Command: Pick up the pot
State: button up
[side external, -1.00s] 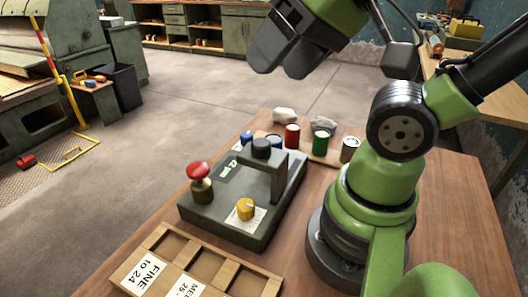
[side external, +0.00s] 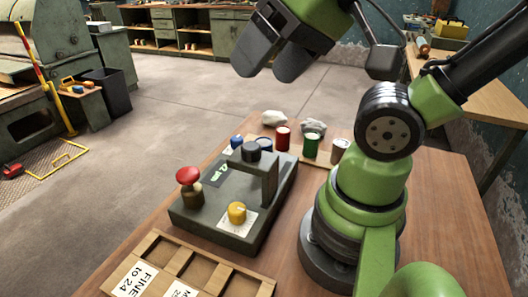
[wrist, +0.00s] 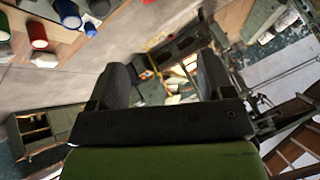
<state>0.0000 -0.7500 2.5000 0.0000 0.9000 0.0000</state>
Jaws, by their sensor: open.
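Another blue one is partly hidden behind the device. Which one the task means cannot be told. The wrist view shows the red pot (wrist: 38,34), a blue pot (wrist: 68,12) and part of the green pot (wrist: 4,28) at upper left. My gripper (side external: 264,66) is open and empty, high above the table; its fingers (wrist: 161,82) also show in the wrist view.
A grey device (side external: 222,222) with a red mushroom button (side external: 189,176), yellow knob (side external: 237,212) and raised bracket stands in front of the pots. A wooden compartment tray (side external: 205,271) lies nearer. Crumpled white cloths (side external: 274,117) lie behind the pots.

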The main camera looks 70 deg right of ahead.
jog(key=n+g+h, duration=0.2)
jog(key=n+g, duration=0.1)
jog(key=g, duration=0.4)
send_over(264, 142)
notch_tip(264, 142, down, 13)
jog(key=shift+f, duration=0.1)
notch_tip(264, 142, down, 4)
jog(key=shift+d+f, duration=0.1)
jog(key=shift+d, duration=0.05)
jog(key=shift+f, duration=3.05)
